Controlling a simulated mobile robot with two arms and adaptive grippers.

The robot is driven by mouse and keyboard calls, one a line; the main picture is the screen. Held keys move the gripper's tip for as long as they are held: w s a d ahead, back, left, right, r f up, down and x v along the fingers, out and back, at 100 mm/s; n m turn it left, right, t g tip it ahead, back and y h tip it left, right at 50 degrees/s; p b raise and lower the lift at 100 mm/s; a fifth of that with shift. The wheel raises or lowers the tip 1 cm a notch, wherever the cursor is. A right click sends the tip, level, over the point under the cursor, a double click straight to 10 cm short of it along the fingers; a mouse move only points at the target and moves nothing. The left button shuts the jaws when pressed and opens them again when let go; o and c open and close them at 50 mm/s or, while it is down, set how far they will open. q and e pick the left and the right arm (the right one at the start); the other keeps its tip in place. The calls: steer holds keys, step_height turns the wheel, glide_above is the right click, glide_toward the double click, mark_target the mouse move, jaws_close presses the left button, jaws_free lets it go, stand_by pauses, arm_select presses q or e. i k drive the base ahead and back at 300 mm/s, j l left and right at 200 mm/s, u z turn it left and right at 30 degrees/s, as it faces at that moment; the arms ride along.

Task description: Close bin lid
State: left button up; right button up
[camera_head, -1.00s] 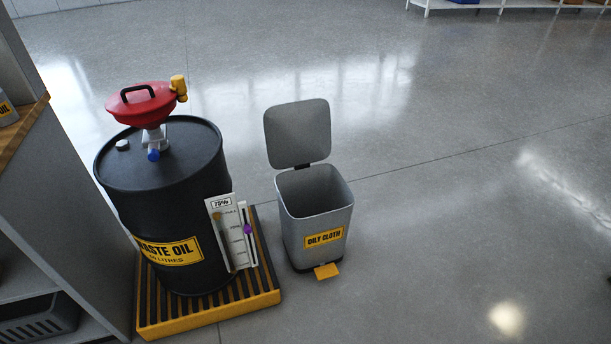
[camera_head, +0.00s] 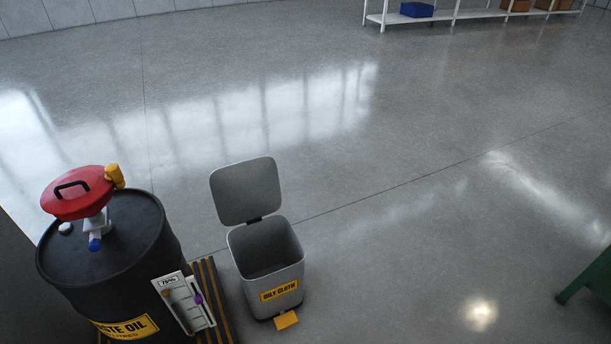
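A grey pedal bin (camera_head: 268,265) labelled "OILY CLOTH" stands on the floor in the lower middle of the head view. Its grey lid (camera_head: 246,191) stands open, raised upright at the back on a dark hinge. The inside of the bin looks empty as far as I can see. A yellow pedal (camera_head: 286,319) sticks out at the front of its base. Neither of my grippers is in view.
A green object (camera_head: 588,280) is at the right edge. Open floor lies behind and right. White shelving (camera_head: 470,14) stands far back.

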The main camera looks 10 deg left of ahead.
mark_target(243, 191)
steer(key=i+l+z, duration=0.25)
steer(key=z, duration=0.15)
steer(key=i+l+z, duration=0.15)
steer(key=i+z, duration=0.65)
steer(key=i+u, duration=0.4)
steer(key=i, duration=0.25)
steer(key=i+l+u, duration=0.35)
steer(key=i, duration=0.25)
steer(key=i+j+u, duration=0.2)
steer(key=i+u, duration=0.15)
steer(key=u, duration=0.15)
steer(key=i+u, duration=0.3)
steer(key=u, duration=0.15)
steer(key=i+u, duration=0.35)
steer(key=u, duration=0.15)
steer(key=i+l+u, duration=0.25)
steer(key=u, duration=0.25)
steer(key=i+l+u, duration=0.45)
steer(key=k+j, duration=0.05)
steer(key=j, duration=0.05)
